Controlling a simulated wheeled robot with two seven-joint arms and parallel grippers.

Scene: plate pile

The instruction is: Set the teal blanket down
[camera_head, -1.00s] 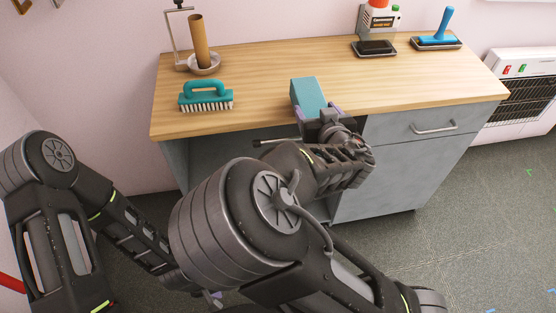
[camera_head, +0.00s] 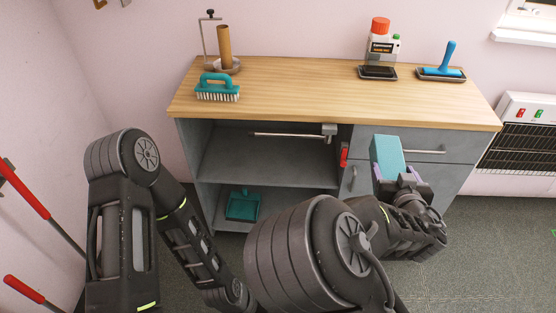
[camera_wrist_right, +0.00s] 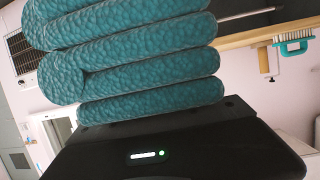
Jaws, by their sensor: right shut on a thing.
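The teal blanket (camera_head: 388,156) is a folded block, held in my right gripper (camera_head: 397,181) in front of the cabinet's drawer side, below the level of the wooden top. In the right wrist view the blanket (camera_wrist_right: 130,55) shows as several thick stacked folds filling the upper left. My right gripper is shut on it; the fingertips are mostly hidden. My left arm comes in at the left of the head view, but its gripper is hidden or out of frame.
The wooden countertop (camera_head: 300,94) has a clear middle. A teal brush (camera_head: 217,92) and a paper-roll holder (camera_head: 224,48) stand at its left. A teal dustpan (camera_head: 243,205) sits in the open shelf (camera_head: 260,165).

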